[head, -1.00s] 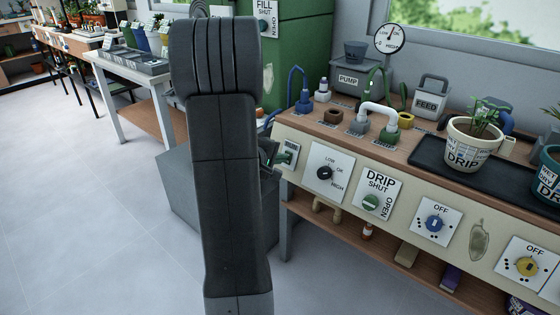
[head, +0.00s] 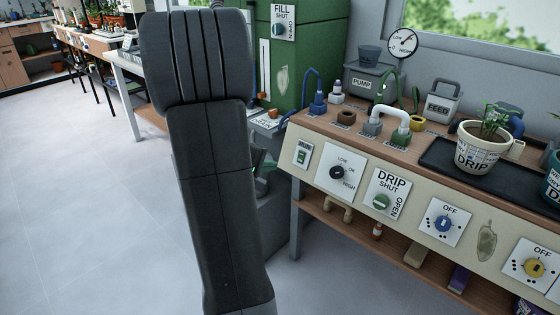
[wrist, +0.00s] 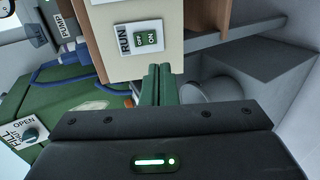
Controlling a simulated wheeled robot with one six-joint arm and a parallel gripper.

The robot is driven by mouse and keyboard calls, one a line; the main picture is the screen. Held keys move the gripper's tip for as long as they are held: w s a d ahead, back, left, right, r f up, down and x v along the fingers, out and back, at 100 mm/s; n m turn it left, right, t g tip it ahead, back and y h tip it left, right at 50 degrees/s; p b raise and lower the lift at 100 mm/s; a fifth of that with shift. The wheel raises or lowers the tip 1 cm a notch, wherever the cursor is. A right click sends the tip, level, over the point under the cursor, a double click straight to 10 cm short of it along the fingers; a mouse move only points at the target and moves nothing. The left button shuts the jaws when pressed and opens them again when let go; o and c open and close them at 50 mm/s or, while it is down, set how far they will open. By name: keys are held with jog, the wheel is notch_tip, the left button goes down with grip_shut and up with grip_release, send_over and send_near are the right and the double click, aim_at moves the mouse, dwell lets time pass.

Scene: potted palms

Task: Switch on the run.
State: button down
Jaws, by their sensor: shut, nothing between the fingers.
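The RUN switch is a white plate (head: 303,155) with a small green rocker, at the left end of the bench's cream front panel. In the wrist view the plate (wrist: 125,38) reads RUN, and its rocker (wrist: 147,40) has OFF and ON halves; I cannot tell which half is pressed in. My gripper (wrist: 160,68) is shut and empty, its green fingers together just below the plate in that view. The fingertips look apart from the rocker. In the head view my gripper (head: 267,168) is left of the plate, mostly hidden behind my arm.
Right of the switch are a LOW/OK/HIGH dial (head: 338,172), the green DRIP knob (head: 381,202) and a blue knob (head: 443,223). The bench top holds pipe fittings, a pump (head: 371,82) and a potted palm (head: 483,150). Open floor lies to the left.

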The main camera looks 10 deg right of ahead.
jog(key=shift+s+a+r, duration=0.15)
jog(key=shift+s+a, duration=0.3)
jog(key=shift+a, duration=0.15)
jog(key=shift+s+a+r, duration=0.15)
jog(key=shift+s+a, duration=0.3)
jog(key=shift+a, duration=0.1)
